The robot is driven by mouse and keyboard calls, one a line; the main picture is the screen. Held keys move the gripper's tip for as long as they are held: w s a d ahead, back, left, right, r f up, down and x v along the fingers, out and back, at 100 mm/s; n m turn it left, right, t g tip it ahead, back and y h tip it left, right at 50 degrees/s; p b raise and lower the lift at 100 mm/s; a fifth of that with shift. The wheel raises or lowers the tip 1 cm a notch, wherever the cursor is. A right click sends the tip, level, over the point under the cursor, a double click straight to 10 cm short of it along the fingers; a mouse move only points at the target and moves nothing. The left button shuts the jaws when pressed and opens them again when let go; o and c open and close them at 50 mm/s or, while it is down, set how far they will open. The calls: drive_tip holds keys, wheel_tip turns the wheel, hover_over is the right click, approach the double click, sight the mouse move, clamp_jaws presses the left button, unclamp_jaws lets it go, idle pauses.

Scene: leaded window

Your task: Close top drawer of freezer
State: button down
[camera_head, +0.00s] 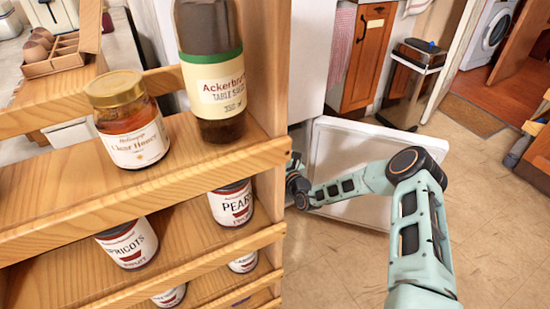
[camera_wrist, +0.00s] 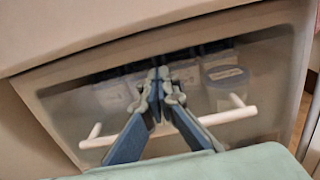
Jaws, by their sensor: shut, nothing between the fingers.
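The freezer drawer (camera_wrist: 262,70) fills the middle of the wrist view. It has a clear, smoky front with pale containers showing behind it, and a white bar handle (camera_wrist: 236,117). My gripper (camera_wrist: 160,78) is shut and empty, its fingertips in front of the drawer face and above the handle line. I cannot tell whether the tips touch the front, or how far out the drawer stands. In the head view the drawer and my gripper are hidden behind the wooden shelf. An open white door panel (camera_head: 345,150) stands there behind my arm.
The wooden shelf (camera_head: 200,160) stands close on the left, holding a honey jar (camera_head: 130,120), a sauce bottle (camera_head: 212,70) and several tins. A bin (camera_head: 410,85) and a wooden cabinet (camera_head: 367,55) stand behind. The tiled floor (camera_head: 480,200) on the right is clear.

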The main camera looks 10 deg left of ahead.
drive_tip(key=b+x, duration=0.3)
drive_tip(key=x, duration=0.5)
drive_tip(key=shift+w+a+f, duration=0.1)
drive_tip(key=shift+w+a, duration=0.3)
drive_tip(key=shift+w, duration=0.2)
drive_tip(key=shift+r, duration=0.3)
